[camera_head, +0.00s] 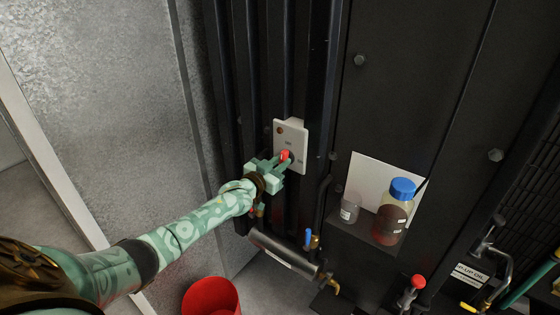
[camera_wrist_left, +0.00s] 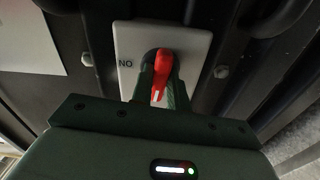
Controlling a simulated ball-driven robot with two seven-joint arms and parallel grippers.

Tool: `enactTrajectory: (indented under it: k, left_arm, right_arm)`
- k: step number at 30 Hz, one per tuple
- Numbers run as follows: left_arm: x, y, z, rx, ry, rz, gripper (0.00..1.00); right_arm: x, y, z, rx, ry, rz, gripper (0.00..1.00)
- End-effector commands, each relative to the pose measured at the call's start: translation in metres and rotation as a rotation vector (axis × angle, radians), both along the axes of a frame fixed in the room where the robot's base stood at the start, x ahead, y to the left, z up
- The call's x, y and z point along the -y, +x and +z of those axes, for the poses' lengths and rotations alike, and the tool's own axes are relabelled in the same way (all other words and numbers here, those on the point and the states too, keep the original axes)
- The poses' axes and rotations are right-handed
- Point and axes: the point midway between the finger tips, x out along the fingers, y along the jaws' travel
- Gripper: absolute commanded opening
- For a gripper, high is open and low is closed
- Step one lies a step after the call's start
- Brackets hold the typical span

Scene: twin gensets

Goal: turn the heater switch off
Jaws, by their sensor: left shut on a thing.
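The heater switch is a red handle (camera_head: 285,155) on a pale switch plate (camera_head: 291,137) fixed to the dark ribbed genset panel. In the left wrist view the red handle (camera_wrist_left: 163,72) stands out from the white plate (camera_wrist_left: 190,42), which bears the letters "NO" at its left side. My left gripper (camera_head: 281,163) is at the lower part of the plate, shut on the red handle. In the left wrist view its fingers (camera_wrist_left: 162,88) are on both sides of the handle and hide part of it. My right gripper is not in view.
A blue-capped bottle (camera_head: 394,212) and a small clear cup (camera_head: 350,207) stand on a shelf to the right. Below the switch are a dark cylinder (camera_head: 284,255) and a blue-handled valve (camera_head: 308,238). A red bucket (camera_head: 211,297) stands on the floor.

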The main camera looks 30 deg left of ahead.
Motion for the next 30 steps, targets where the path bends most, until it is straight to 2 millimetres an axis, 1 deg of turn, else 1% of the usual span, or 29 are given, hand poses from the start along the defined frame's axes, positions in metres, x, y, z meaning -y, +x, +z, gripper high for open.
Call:
enactTrajectory:
  k: [9, 25, 26, 27, 28, 30]
  left_arm:
    - [-0.0001, -0.0008, -0.0024, -0.014, -0.116, 0.001, 0.0]
    - [0.0003, -0.0009, -0.0033, -0.017, -0.141, 0.0, 0.0]
    - [0.0003, -0.0009, -0.0033, -0.017, -0.141, 0.0, 0.19]
    - [0.0003, -0.0009, -0.0032, -0.017, -0.141, 0.0, 0.3]
    - [0.0004, -0.0008, -0.0029, -0.017, -0.141, 0.0, 0.38]
    - [0.0003, -0.0006, -0.0024, -0.015, -0.14, -0.001, 0.38]
  right_arm:
    - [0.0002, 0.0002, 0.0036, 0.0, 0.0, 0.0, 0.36]
    - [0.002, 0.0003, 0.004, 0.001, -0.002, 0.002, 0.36]
    - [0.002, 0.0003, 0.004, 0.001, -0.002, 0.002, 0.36]
    - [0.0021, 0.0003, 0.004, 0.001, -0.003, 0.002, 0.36]
    - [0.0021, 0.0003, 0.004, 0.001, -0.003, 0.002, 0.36]
    - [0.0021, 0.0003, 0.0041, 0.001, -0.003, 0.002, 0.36]
